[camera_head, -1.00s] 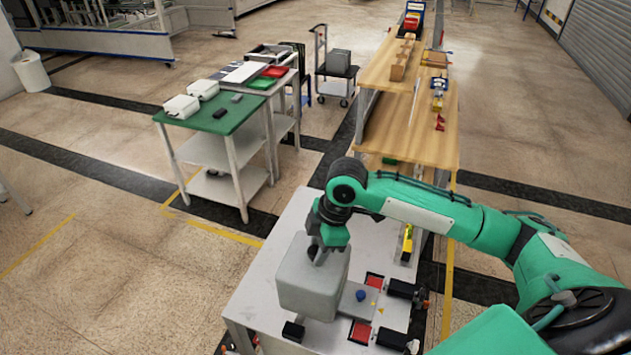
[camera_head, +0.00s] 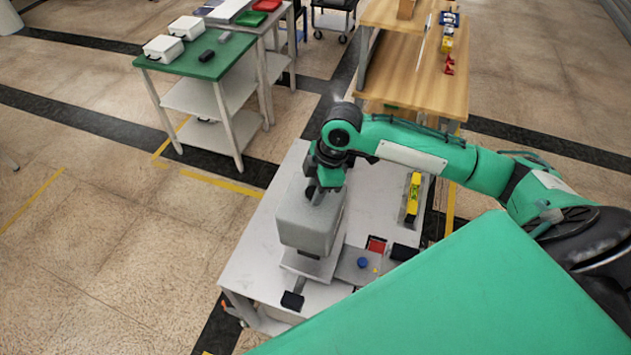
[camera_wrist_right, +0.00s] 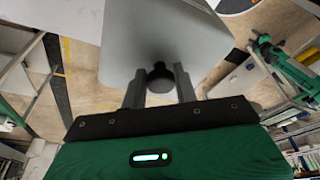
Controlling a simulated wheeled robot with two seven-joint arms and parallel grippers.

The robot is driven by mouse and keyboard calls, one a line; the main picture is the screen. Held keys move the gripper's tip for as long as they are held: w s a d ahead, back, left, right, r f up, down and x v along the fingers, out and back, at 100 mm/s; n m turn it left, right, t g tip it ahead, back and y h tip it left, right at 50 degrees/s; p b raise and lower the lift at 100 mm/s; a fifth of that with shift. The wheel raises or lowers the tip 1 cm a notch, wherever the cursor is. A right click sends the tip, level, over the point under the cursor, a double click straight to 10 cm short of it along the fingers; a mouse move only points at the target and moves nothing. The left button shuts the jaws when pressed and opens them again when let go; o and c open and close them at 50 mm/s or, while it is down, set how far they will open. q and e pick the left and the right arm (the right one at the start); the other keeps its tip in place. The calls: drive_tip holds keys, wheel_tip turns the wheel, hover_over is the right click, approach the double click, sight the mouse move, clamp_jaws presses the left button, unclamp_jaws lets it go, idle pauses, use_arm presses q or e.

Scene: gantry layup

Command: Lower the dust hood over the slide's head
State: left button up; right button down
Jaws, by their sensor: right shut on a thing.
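The dust hood is a grey box (camera_head: 309,222) with a dark knob (camera_wrist_right: 160,78) on top. My right gripper (camera_head: 318,192) comes down on it from above and is shut on the knob. In the right wrist view the two fingers of my right gripper (camera_wrist_right: 160,88) stand either side of the knob. The hood is upright over the slide (camera_head: 315,265), whose pale plate shows below and beside the hood's lower edge. The slide's head is not in sight. I cannot tell whether the hood touches the slide. My left gripper is not in view.
The white table (camera_head: 262,262) carries a plate with a blue knob (camera_head: 362,263), a red pad (camera_head: 376,245), black blocks and a yellow level (camera_head: 413,195). A green-topped table (camera_head: 205,58) stands at the back left. My own green body covers the lower right.

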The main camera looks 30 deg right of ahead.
wheel_tip(320, 180, down, 3)
drive_tip(key=shift+s+a+r+b, duration=0.1)
drive_tip(key=shift+s+b, duration=0.05)
drive_tip(key=shift+b, duration=0.3)
wheel_tip(320, 180, down, 5)
drive_tip(key=shift+f+b, duration=0.1)
drive_tip(key=shift+b, duration=0.85)
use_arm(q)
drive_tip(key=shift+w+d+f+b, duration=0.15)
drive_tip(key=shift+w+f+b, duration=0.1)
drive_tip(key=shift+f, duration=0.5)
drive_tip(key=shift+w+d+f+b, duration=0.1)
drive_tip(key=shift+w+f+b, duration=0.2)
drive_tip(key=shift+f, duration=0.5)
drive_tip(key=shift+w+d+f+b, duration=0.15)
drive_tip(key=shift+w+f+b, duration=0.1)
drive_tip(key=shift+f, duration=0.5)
use_arm(e)
drive_tip(key=shift+f, duration=2.15)
drive_tip(key=c, duration=1)
unclamp_jaws()
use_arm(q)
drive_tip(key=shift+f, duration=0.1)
use_arm(e)
drive_tip(key=shift+r, duration=0.1)
